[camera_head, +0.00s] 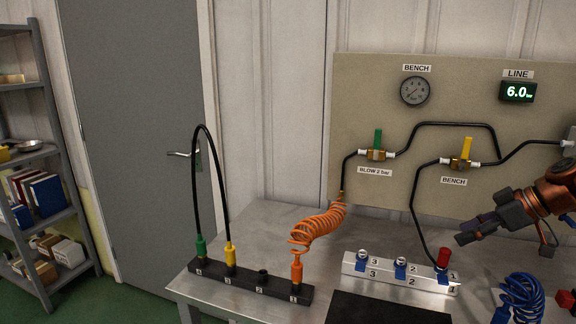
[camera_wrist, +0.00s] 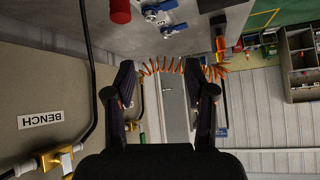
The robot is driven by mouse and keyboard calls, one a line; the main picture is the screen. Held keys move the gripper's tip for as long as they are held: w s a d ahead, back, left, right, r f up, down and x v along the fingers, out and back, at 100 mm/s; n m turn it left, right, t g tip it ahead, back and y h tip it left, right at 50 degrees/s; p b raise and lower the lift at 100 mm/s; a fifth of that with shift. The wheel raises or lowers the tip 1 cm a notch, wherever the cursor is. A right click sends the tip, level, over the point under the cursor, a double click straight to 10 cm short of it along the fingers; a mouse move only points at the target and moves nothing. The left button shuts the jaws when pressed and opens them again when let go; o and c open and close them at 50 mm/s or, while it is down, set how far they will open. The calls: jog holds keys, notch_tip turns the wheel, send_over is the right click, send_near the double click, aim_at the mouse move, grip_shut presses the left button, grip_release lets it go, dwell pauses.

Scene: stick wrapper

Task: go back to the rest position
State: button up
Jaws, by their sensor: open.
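My gripper (camera_head: 472,229) is at the right of the head view, reaching in from the right edge above the bench. In the wrist view its two dark fingers (camera_wrist: 168,88) are spread apart with nothing between them. In the head view it is up and to the right of the red connector (camera_head: 443,257) on the white numbered manifold (camera_head: 385,271). The red connector also shows at the top of the wrist view (camera_wrist: 120,11). The black hose from the BENCH valve (camera_head: 462,162) runs down to this connector.
A metal bench (camera_head: 262,222) carries a black socket strip (camera_head: 250,281) with green, yellow and orange plugs, an orange coiled hose (camera_head: 318,226) and a blue coiled hose (camera_head: 522,297). The valve panel (camera_head: 350,100) stands behind. The gauge display (camera_head: 518,91) reads 6.0 bar. Shelves (camera_head: 45,150) stand at left.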

jog(key=s+a+r+m+g+h+p, duration=0.15)
jog(key=s+a, duration=0.35)
jog(key=a, duration=0.6)
jog(key=s+a+g+p, duration=0.3)
jog(key=s+a, duration=0.2)
jog(key=a, duration=0.7)
jog(key=s+f+m+g+h+p, duration=0.1)
jog(key=s+f+m+h+p, duration=0.1)
jog(key=s, duration=0.9)
jog(key=s+a+f+m+g+h+p, duration=0.1)
jog(key=s+f+m, duration=0.4)
jog(key=s, duration=0.6)
jog(key=shift+f+g+h+p, duration=0.45)
jog(key=shift+f+h+p, duration=0.15)
jog(key=shift+h, duration=0.65)
